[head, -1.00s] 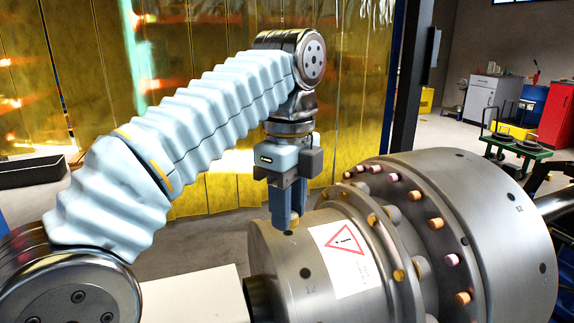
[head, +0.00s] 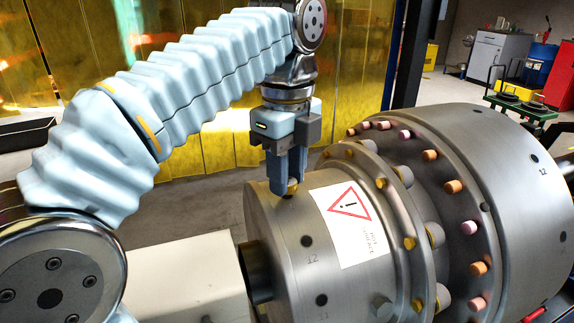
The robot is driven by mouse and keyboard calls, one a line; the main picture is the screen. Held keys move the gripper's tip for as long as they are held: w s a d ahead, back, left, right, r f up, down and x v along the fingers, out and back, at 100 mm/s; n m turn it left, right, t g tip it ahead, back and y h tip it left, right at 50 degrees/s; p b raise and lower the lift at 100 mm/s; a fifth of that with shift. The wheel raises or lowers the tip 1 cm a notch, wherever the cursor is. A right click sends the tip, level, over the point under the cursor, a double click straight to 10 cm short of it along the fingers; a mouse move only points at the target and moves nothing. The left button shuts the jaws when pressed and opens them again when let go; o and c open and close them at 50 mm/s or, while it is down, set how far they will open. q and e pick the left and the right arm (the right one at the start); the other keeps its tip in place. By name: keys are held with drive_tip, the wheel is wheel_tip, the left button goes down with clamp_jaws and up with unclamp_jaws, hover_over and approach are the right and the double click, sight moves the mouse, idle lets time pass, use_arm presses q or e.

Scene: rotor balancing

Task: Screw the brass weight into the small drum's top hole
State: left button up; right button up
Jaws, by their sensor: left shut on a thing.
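The small drum (head: 277,238) is the grey metal cylinder at the left end of the rotor, with dark holes in its side and a white warning label (head: 350,224). My left gripper (head: 291,187) points straight down over the top of the small drum. Its fingers are shut on the brass weight (head: 292,188), of which only a small gold part shows below the fingertips. The weight is at the drum's top surface; the fingers hide the top hole, so I cannot tell how deep it sits. My right gripper is not in view.
The large drum (head: 500,150) fills the right, with rings of coloured plugs on the flange facing the small drum. A pale beige block (head: 185,270) stands left of the small drum. A yellow curtain (head: 215,150) hangs behind. A green cart (head: 520,105) and a red cabinet (head: 560,80) stand far right.

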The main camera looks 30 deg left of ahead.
use_arm(q)
drive_tip(key=shift+r+n+p, duration=0.35)
drive_tip(key=shift+n+p, duration=0.55)
drive_tip(key=shift+f+n, duration=0.25)
drive_tip(key=shift+n, duration=0.65)
drive_tip(key=n, duration=0.4)
drive_tip(key=shift+f, duration=0.1)
drive_tip(key=n, duration=0.5)
drive_tip(key=shift+n, duration=0.4)
drive_tip(key=n, duration=0.3)
drive_tip(key=shift+n, duration=1)
